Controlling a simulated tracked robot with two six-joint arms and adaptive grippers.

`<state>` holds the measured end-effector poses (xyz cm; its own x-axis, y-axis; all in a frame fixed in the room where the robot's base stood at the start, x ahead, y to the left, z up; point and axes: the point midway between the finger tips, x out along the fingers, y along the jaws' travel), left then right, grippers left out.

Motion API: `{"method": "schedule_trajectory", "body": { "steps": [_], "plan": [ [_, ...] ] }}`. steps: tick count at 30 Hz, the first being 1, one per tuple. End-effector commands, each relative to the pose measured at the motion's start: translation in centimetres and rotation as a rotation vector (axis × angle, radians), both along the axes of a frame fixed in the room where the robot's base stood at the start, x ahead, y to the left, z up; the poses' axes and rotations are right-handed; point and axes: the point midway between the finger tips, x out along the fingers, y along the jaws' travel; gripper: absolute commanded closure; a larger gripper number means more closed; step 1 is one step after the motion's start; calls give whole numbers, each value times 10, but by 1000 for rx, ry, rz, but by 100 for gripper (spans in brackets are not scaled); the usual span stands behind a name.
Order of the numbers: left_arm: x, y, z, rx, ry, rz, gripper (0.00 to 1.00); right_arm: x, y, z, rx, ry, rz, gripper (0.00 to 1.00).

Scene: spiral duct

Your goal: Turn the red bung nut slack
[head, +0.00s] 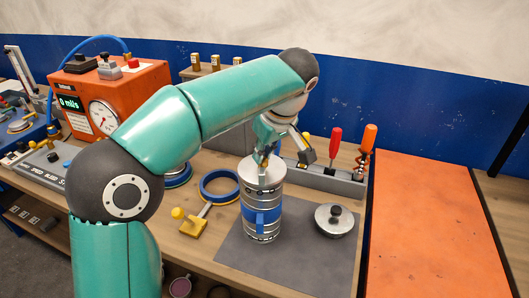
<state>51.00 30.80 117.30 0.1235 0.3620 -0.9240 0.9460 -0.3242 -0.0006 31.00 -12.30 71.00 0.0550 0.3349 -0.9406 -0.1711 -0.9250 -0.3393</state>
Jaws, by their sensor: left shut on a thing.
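A silvery ribbed metal cylinder (263,222) with a blue band stands upright on the grey mat (300,262). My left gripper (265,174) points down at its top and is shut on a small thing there. The gripper hides most of that thing, so I cannot tell its colour or shape. No red bung nut can be made out in the head view. My right gripper is not in view.
A round metal lid with a dark knob (335,219) lies on the mat. A grey rack (322,178) behind holds a red-handled tool (335,143) and an orange-handled one (369,137). A blue ring (219,197) and yellow clamp (194,226) lie left. An orange gauge box (112,95) stands back left.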

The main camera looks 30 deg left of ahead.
Motion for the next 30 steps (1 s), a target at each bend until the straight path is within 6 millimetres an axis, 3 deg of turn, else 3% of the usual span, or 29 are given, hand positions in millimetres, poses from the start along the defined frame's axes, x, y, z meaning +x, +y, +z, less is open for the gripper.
{"method": "schedule_trajectory", "body": {
  "steps": [25,26,30],
  "plan": [
    [0,0,0,1,-1,-1,100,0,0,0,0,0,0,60],
    [0,0,0,1,-1,-1,86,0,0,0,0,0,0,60],
    [0,0,0,0,-1,-1,66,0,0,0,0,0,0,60]
  ]
}}
